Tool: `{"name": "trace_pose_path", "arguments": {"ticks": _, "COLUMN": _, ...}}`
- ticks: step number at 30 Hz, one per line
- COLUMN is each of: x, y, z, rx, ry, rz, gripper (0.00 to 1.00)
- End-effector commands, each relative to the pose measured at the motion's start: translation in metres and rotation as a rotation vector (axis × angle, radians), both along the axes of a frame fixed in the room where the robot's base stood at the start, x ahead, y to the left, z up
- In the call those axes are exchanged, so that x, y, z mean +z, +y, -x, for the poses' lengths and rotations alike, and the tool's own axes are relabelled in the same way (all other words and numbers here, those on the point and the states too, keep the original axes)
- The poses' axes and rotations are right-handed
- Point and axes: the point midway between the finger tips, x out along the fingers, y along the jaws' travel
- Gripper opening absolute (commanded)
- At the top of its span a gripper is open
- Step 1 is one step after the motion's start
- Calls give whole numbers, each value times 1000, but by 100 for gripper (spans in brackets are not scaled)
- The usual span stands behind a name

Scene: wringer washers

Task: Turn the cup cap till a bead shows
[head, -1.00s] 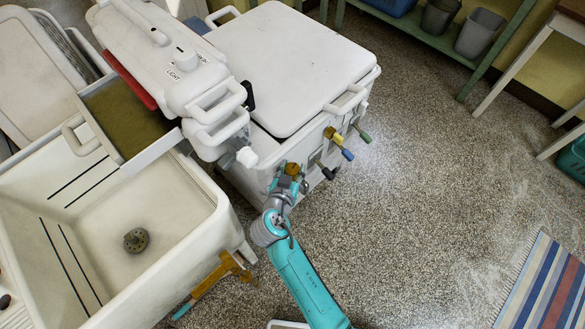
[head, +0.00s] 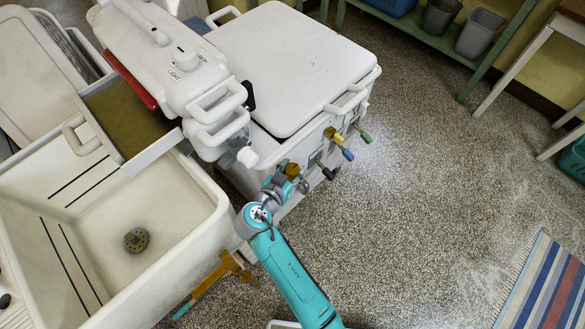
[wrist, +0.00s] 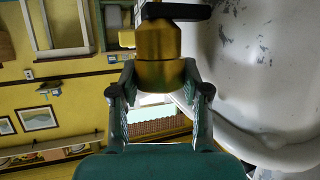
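No bead can be made out.
Blue-, black- and green-tipped levers, including a blue one (head: 347,154), stick out right of the cup. A white sink (head: 190,250) stands close on the left, with an orange-brown bracket (head: 222,268) at its side. Speckled floor is open to the right.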

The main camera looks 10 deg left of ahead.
Motion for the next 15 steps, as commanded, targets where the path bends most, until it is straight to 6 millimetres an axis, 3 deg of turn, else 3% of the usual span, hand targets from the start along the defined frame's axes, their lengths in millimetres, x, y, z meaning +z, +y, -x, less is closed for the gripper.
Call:
{"name": "trace_pose_path", "arguments": {"ticks": 1, "x": -2, "y": 0, "z": 1, "rx": 1, "ry": 3, "rz": 1, "gripper": 60}}
{"name": "trace_pose_path", "arguments": {"ticks": 3, "x": -1, "y": 0, "z": 1, "rx": 1, "ry": 2, "rz": 1, "gripper": 71}}
{"name": "trace_pose_path", "arguments": {"ticks": 15, "x": 0, "y": 0, "z": 0, "rx": 1, "ry": -1, "rz": 1, "gripper": 71}}
